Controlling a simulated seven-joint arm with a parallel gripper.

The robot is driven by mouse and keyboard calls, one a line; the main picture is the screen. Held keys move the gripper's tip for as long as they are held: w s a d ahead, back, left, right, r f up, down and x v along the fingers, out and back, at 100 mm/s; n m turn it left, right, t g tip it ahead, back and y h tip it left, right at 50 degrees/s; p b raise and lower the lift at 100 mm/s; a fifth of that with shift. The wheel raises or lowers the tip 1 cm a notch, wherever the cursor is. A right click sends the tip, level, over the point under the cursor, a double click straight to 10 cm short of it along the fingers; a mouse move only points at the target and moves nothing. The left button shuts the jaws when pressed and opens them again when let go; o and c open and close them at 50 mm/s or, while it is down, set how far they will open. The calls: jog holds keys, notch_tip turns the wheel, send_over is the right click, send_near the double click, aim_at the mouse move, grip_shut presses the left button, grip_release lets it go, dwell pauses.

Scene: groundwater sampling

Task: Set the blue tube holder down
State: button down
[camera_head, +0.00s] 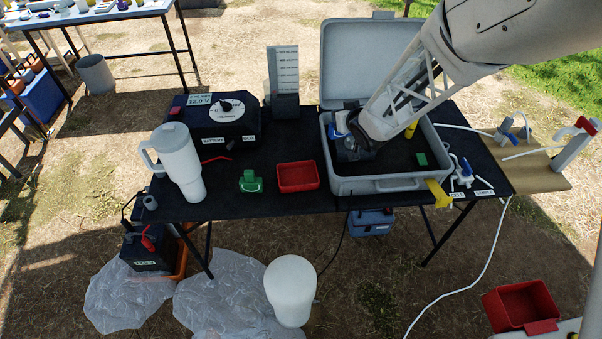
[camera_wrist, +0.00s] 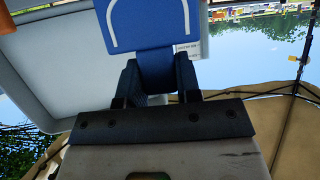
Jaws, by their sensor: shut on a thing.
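The blue tube holder (camera_wrist: 150,28) fills the top middle of the wrist view, with a white arched line on its face. My gripper (camera_wrist: 155,75) is shut on its narrower lower part, one dark finger on each side. In the head view my gripper (camera_head: 354,146) is down inside the left part of the open grey case (camera_head: 380,187). A blue and white bit of the holder (camera_head: 340,123) shows at its left. My arm hides much of the holder there, and I cannot tell whether its base touches the case.
A yellow object (camera_head: 411,129) and a small green block (camera_head: 421,159) are in the case. The raised lid (camera_head: 350,60) stands behind. A red tray (camera_head: 297,177), a green item (camera_head: 250,181) and a white jug (camera_head: 180,162) stand left. Black table (camera_head: 235,205) shows bare between them.

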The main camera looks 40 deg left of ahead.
jog(key=s+d+f, duration=0.2)
jog(key=s, duration=0.5)
jog(key=s+d+f+n+g, duration=0.1)
jog(key=s+d+f, duration=0.1)
jog(key=s, duration=0.5)
jog(key=s+d+f+n+g+y, duration=0.1)
jog(key=s+d+f, duration=0.2)
jog(key=s, duration=0.5)
jog(key=shift+f, duration=0.7)
jog(key=w+a+f, duration=0.1)
jog(key=w+a, duration=0.8)
jog(key=a, duration=0.4)
jog(key=shift+f, duration=0.25)
jog(key=shift+w, duration=0.1)
jog(key=shift+f, duration=1.75)
jog(key=shift+f, duration=0.15)
